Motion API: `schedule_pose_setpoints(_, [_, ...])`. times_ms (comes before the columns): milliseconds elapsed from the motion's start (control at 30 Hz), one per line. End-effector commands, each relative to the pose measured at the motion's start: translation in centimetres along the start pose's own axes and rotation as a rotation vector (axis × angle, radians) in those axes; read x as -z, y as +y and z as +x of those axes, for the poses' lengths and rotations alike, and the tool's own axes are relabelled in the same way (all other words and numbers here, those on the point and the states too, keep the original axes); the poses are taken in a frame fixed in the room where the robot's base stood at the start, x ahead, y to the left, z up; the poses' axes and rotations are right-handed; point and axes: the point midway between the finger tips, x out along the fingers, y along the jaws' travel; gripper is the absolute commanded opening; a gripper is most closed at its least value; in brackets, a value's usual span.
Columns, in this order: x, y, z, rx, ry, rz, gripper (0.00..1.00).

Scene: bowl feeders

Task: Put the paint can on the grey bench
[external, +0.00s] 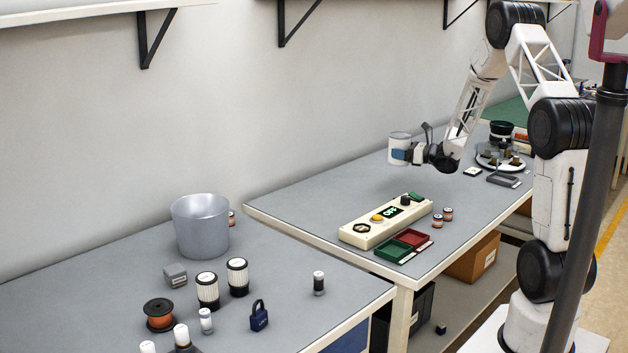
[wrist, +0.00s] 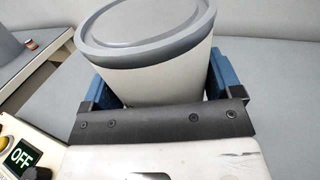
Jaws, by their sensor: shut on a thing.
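The paint can (external: 399,139) is a white cylinder with a grey-rimmed lid, roughly upright. My gripper (external: 401,154) is shut on it, with blue fingers on either side of its body. In the external view the can appears held in the air above the far grey bench (external: 312,206), behind the control box. In the wrist view the can (wrist: 158,50) fills the top middle between the blue fingers. Its lower part is hidden behind the gripper body. A second grey bench (external: 110,270) stands nearer the camera on the left.
A cream control box (external: 386,221) showing OFF, green (external: 393,249) and red (external: 414,240) trays and small cans lie at the far bench's front. A grey bucket (external: 201,228) and several small items occupy the near bench. A gap separates the benches. Bare surface lies left of the control box.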

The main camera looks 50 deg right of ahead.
Motion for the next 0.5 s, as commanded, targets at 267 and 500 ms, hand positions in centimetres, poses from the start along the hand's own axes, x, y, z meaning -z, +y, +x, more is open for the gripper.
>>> schedule_pose_setpoints(267, [1.2, 0.0, 0.0, -0.001, 0.0, 0.001, 0.44])
schedule_pose_setpoints(500, [4.4, 0.0, 0.0, 0.0, 0.0, 0.002, 0.44])
